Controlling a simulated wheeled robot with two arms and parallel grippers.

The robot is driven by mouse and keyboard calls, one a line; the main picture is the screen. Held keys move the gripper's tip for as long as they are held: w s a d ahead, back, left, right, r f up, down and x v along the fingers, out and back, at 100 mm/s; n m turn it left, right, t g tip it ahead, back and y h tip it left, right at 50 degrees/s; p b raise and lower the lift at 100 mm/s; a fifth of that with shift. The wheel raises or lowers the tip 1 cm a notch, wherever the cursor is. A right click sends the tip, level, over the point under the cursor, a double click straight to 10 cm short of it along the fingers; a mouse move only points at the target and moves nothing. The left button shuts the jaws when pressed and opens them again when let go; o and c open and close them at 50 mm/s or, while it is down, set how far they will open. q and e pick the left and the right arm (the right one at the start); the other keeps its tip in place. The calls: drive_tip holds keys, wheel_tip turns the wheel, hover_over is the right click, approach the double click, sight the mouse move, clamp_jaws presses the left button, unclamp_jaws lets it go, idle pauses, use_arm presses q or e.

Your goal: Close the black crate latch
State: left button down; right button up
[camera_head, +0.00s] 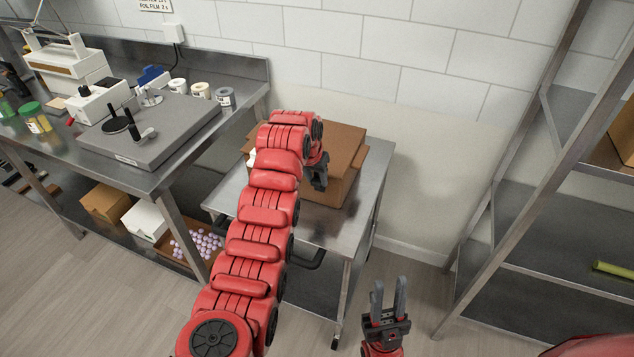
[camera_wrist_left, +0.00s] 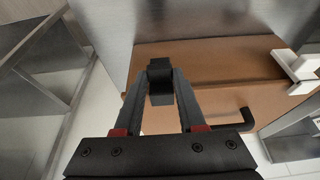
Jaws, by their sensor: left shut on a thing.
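A brown crate (camera_head: 342,160) stands on a metal cart (camera_head: 362,215), partly hidden behind my left arm; its brown side (camera_wrist_left: 215,62) fills the middle of the left wrist view. My left gripper (camera_head: 319,180) is at the crate's front side. In the left wrist view its fingers (camera_wrist_left: 160,92) are shut on a small black piece, the black latch (camera_wrist_left: 160,78), against the crate. A white latch (camera_wrist_left: 298,68) sits further right on the crate in that view. My right gripper (camera_head: 388,292) is open and empty, in front of and to the right of the cart.
A steel bench (camera_head: 165,180) with a grey machine stands left, boxes on its lower shelf. A metal rack (camera_head: 520,210) stands right with a green item (camera_head: 612,270). A black handle (camera_head: 312,262) sticks out from the cart. Floor around my right gripper is clear.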

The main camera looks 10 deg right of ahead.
use_arm(q)
drive_tip(key=shift+w, duration=0.1)
idle(0.4)
drive_tip(key=shift+c, duration=2.4)
unclamp_jaws()
drive_tip(key=shift+r, duration=0.1)
drive_tip(key=v, duration=1.7)
drive_tip(key=shift+w+r, duration=0.15)
drive_tip(key=shift+r, duration=0.05)
